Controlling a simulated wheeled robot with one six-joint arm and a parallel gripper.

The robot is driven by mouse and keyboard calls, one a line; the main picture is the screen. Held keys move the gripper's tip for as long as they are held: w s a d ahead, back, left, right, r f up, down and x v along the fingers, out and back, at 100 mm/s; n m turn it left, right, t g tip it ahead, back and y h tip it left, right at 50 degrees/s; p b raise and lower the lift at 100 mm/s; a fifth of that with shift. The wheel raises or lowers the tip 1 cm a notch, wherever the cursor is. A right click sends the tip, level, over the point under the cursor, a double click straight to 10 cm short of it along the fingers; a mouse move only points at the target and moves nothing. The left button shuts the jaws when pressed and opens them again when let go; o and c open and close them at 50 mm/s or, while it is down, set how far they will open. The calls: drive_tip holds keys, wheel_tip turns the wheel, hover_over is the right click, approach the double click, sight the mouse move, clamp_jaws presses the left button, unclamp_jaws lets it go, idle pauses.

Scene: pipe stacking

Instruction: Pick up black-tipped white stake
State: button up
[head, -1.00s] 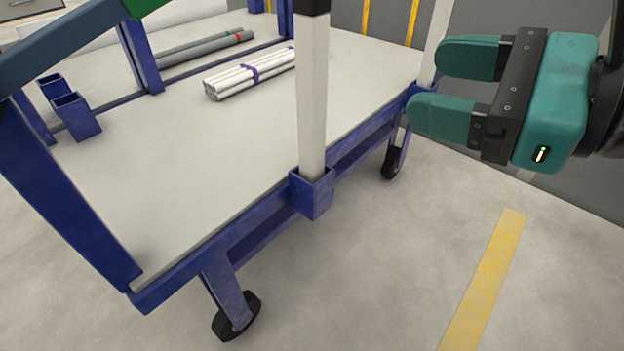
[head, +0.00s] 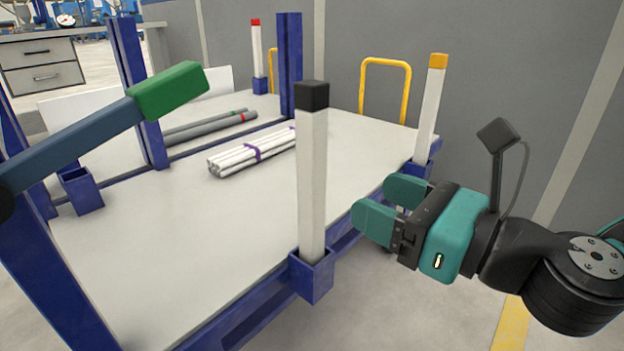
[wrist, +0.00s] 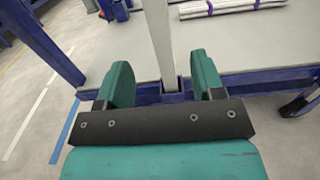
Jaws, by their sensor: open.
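The black-tipped white stake (head: 312,180) stands upright in a blue socket (head: 311,277) on the near edge of the cart. In the wrist view the white stake (wrist: 160,40) rises beyond my gripper, lined up with the gap between the fingers; its tip is out of that view. My gripper (head: 380,205) is open and empty, to the right of the stake in the head view, with its teal fingers pointing toward it. The fingers (wrist: 163,85) also show in the wrist view, apart from each other. I see no contact with the stake.
The blue cart has a pale deck (head: 180,250) carrying a bundle of white pipes (head: 250,153) and grey pipes (head: 210,126). An orange-tipped stake (head: 431,105) and a red-tipped stake (head: 257,50) stand in other sockets. A green-ended bar (head: 170,90) slants at the left.

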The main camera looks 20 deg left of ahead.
sight(302, 169)
drive_tip(key=p+x, duration=0.2)
drive_tip(key=x, duration=0.1)
drive_tip(key=p+x, duration=0.3)
drive_tip(key=shift+w+a+r+p, duration=0.1)
drive_tip(key=shift+a+r+p, duration=0.1)
drive_tip(key=shift+a+p, duration=0.1)
drive_tip(key=shift+w+a+f, duration=0.1)
drive_tip(key=shift+w+a, duration=0.05)
drive_tip(key=shift+a, duration=0.25)
drive_tip(key=shift+w+a+f, duration=0.15)
drive_tip(key=shift+a, duration=0.25)
drive_tip(key=p+x, duration=0.1)
drive_tip(key=x, duration=0.3)
drive_tip(key=shift+a+f, duration=0.1)
drive_tip(key=shift+a, duration=0.05)
drive_tip(key=shift+w, duration=0.1)
clamp_jaws()
